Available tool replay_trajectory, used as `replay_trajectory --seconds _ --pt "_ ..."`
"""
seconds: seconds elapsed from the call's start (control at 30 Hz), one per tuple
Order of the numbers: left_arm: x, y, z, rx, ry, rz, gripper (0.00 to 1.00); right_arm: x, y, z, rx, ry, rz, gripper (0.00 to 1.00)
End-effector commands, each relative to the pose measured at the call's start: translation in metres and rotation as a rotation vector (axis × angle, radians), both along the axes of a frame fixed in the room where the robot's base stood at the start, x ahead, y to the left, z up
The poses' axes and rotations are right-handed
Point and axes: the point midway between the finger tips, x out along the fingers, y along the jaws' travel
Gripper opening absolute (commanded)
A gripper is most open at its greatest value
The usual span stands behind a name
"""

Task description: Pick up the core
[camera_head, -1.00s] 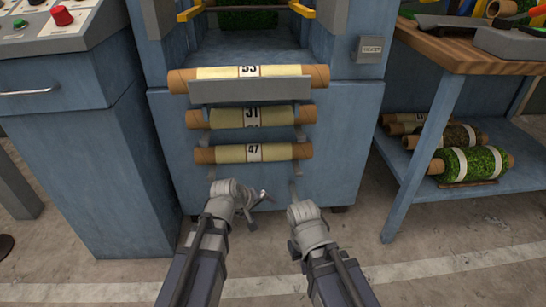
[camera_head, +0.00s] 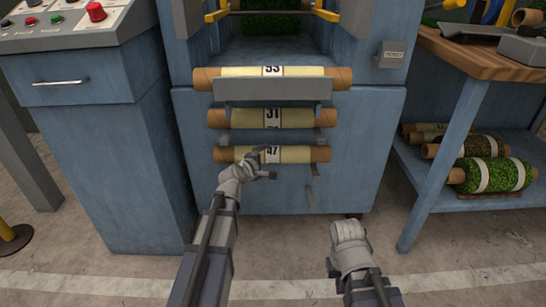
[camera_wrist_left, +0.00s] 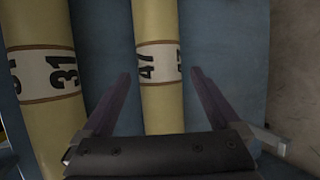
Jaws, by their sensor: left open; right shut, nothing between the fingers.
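Three yellow cores with brown ends rest one above another on the front of the blue machine. The core labelled 53 (camera_head: 228,77) is at the top, the core labelled 31 (camera_head: 240,118) in the middle, and the core labelled 47 (camera_head: 298,154) at the bottom. My left gripper (camera_head: 266,163) is open at core 47, just in front of its label. In the left wrist view, core 47 (camera_wrist_left: 161,105) lies between the two open fingers (camera_wrist_left: 160,90), and core 31 (camera_wrist_left: 48,110) is left of them. My right gripper (camera_head: 345,225) is low on the right, away from the cores; its fingertips are hidden.
A control cabinet (camera_head: 110,150) with buttons stands on the left. A wooden-topped bench (camera_head: 480,62) on the right holds tools, with several rolls, including a green turf roll (camera_head: 497,175), on its lower shelf. The floor in front is clear.

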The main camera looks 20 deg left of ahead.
Motion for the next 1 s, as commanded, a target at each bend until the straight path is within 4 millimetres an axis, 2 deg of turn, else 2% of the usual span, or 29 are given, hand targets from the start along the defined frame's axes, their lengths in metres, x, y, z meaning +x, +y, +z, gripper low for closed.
replay_trajectory --seconds 0.17,0.4,0.67,1.0 --pt "0.012 -0.001 -0.005 0.001 0.0 -0.002 0.96 0.0 0.0 -0.005 0.0 0.0 0.0 0.0" --pt "0.045 -0.004 -0.018 0.001 0.001 -0.003 0.96 0.0 0.0 -0.018 0.0 0.0 0.0 0.0" --pt "0.048 -0.005 -0.017 0.002 0.001 -0.002 0.96 0.0 0.0 -0.017 0.0 0.0 0.0 0.0" --pt "0.048 -0.005 -0.018 0.002 0.001 -0.002 0.6 0.0 0.0 -0.017 0.0 0.0 0.0 0.0"
